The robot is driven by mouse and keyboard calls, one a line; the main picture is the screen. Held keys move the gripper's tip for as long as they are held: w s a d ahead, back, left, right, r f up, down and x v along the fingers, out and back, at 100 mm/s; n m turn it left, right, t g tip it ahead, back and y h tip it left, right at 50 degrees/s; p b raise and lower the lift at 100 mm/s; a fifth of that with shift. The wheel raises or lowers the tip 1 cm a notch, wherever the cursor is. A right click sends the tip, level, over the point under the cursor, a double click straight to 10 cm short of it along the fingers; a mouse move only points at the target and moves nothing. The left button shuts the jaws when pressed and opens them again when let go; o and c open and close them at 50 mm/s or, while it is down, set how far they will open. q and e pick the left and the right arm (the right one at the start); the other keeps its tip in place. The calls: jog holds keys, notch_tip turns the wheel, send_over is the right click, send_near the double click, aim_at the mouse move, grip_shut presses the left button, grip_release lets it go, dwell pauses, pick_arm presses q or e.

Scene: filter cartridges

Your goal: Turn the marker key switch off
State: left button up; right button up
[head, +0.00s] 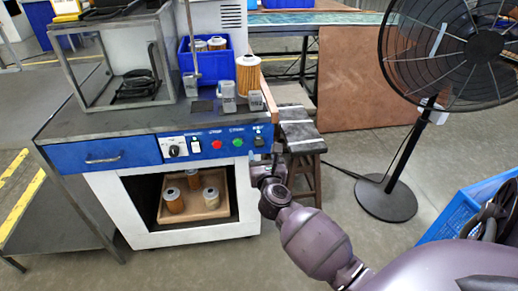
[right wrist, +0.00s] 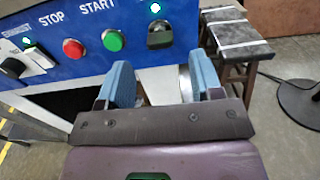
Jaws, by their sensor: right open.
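The key switch (head: 258,141) is at the right end of the blue control panel (head: 110,151); its label is too small to read. It shows larger in the right wrist view (right wrist: 160,36), with a dark key-like handle on a metal body. My right gripper (head: 277,150) is in front of the panel's right end. In the right wrist view its two blue fingers (right wrist: 161,75) are spread and empty, below the key switch and apart from it. My left gripper is out of view.
A green START button (right wrist: 113,40), a red STOP button (right wrist: 73,48) and a rotary knob (head: 174,150) share the panel. A tray (head: 208,212) with several cartridges stands in the opening below. A stool (head: 300,135) and a black fan (head: 388,190) are to the right.

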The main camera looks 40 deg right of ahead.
aim_at(260, 146)
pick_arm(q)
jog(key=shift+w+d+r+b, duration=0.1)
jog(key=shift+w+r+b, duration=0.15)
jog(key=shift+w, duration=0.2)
pick_arm(e)
jog(key=x, duration=0.4)
jog(key=shift+w+d, duration=0.15)
jog(key=shift+w, duration=0.05)
jog(key=shift+c, duration=0.6)
jog(key=c, duration=0.8)
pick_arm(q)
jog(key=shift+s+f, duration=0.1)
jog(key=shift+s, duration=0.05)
